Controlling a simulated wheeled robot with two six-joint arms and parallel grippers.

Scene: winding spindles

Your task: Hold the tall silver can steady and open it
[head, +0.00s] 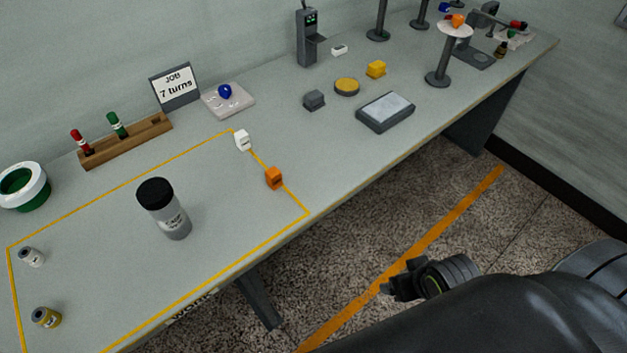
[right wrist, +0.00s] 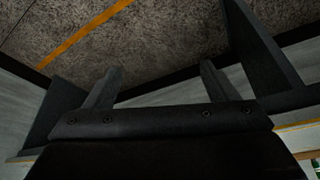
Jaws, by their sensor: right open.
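The tall silver can (head: 175,222) stands upright on the bench in the head view, inside the yellow outline. Its black lid (head: 155,193) sits on top, and a label shows on its lower side. Nothing touches the can. My right gripper (head: 398,281) is off the bench's front edge, over the floor and well to the right of the can. In the right wrist view my right gripper (right wrist: 158,75) has its two fingers spread with nothing between them. My left gripper is not in view.
A white block (head: 242,140) and an orange block (head: 274,178) stand on the outline's right side. A wooden rack (head: 127,142) is behind. The bench around the can is clear.

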